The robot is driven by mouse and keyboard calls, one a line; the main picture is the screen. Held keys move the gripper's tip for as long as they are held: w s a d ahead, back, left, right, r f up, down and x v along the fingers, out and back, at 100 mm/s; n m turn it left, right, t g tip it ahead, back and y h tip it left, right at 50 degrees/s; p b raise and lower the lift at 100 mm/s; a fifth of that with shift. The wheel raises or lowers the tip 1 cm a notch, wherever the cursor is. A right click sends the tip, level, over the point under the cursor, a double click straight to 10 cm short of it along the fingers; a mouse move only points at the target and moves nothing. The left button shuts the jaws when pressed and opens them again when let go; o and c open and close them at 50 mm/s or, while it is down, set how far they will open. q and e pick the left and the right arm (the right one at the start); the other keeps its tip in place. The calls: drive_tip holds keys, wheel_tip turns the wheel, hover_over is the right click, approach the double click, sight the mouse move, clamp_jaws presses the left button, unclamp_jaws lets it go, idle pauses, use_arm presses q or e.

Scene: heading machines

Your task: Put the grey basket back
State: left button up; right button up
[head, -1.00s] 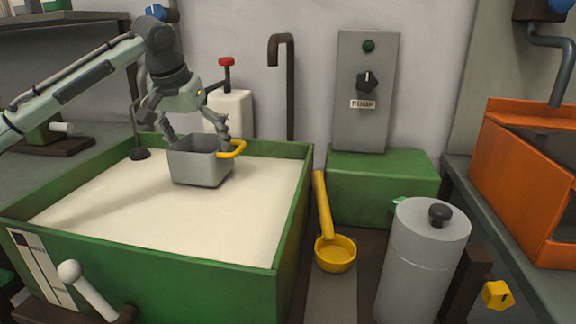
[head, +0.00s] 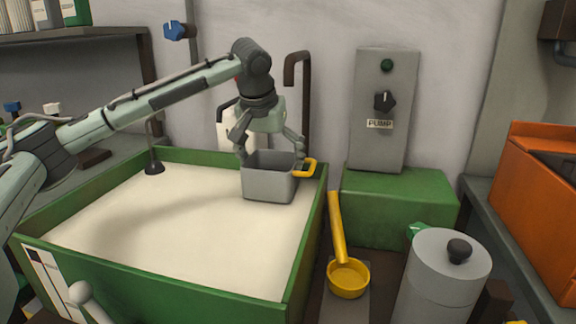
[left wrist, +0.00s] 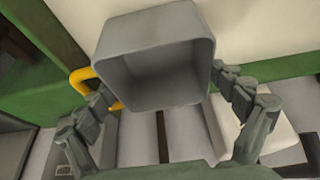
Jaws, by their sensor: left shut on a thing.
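The grey basket (head: 269,183) is an open, upright box with a yellow handle (head: 306,168) on its right side. It is at the far right corner of the green tank (head: 215,292), over the cream-coloured contents (head: 170,215). I cannot tell whether its bottom touches them. My left gripper (head: 271,153) is above it, shut on it with a finger on each of two opposite sides. In the left wrist view the empty basket (left wrist: 155,28) sits between the fingers (left wrist: 161,88), its yellow handle at the left finger.
A yellow ladle (head: 348,279) and a grey lidded canister (head: 440,285) stand right of the tank. Behind are a dark hooked pipe (head: 303,110), a white container (head: 228,132) and a grey pump panel (head: 381,135) on a green block (head: 400,212). An orange bin (head: 535,190) is far right.

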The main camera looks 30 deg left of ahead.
sight(288, 167)
use_arm(q)
drive_tip(key=d, duration=0.1)
drive_tip(key=w+d, duration=0.1)
drive_tip(key=d, duration=0.1)
drive_tip(key=shift+w+d+f, duration=0.2)
drive_tip(key=shift+w+f, duration=0.05)
drive_tip(key=shift+w, duration=0.15)
drive_tip(key=shift+f, duration=0.5)
use_arm(e)
drive_tip(key=shift+s+d+f, duration=0.2)
drive_tip(key=shift+s+f, duration=0.45)
drive_tip(key=shift+f, duration=0.35)
use_arm(q)
drive_tip(key=o, duration=0.9)
drive_tip(key=shift+a+f, duration=0.1)
